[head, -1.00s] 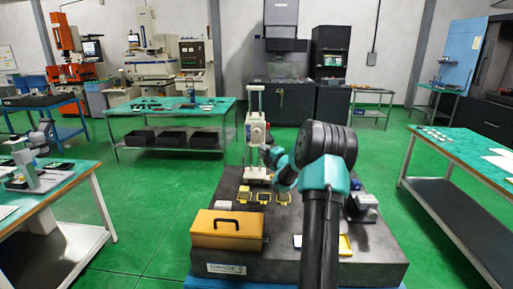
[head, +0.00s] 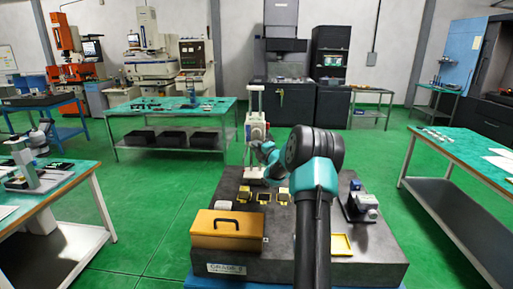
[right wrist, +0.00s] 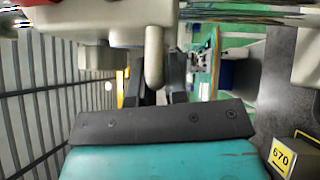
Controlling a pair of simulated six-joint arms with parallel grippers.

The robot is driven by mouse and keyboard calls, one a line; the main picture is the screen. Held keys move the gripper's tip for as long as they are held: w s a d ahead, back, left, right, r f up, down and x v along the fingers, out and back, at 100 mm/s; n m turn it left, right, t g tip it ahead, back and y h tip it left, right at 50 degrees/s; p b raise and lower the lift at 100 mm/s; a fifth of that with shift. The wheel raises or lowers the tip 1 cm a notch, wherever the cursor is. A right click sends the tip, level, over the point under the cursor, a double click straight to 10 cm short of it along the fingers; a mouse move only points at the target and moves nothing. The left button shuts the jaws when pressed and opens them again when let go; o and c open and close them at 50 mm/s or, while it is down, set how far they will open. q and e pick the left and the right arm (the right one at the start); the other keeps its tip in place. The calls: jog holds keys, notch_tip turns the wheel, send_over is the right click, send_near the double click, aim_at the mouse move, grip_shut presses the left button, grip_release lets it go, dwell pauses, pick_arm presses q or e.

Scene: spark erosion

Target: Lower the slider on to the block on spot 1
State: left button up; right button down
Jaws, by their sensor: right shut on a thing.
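The height gauge stands upright at the back of the dark granite plate (head: 225,256), with a pale base (head: 254,173). Its light grey slider (head: 255,121) sits partway up the twin columns. My right gripper (head: 263,146) is at the slider's front. In the right wrist view the slider's pale body (right wrist: 95,20) fills the top, and my right gripper (right wrist: 155,85) is shut on the slider at its round grip. Several yellow-marked spots (head: 263,196) lie in front of the base; their numbers are too small to read. A block labelled 670 (right wrist: 282,155) shows at lower right. My left gripper is out of view.
A yellow case (head: 226,230) stands at the plate's front left. A grey-blue device (head: 361,206) is at the right, and a yellow tray (head: 341,245) at the front right. My right arm hides part of the plate's middle.

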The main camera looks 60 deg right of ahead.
notch_tip(320, 180, down, 9)
jog(key=shift+r, duration=0.1)
dwell(0.3)
jog(key=c, duration=1.4)
grip_release()
jog(key=shift+c, duration=0.2)
jog(key=shift+s, duration=0.1)
jog(key=r+v, duration=0.1)
jog(key=v, duration=0.6)
jog(key=shift+s+f, duration=0.2)
jog(key=shift+f, duration=0.3)
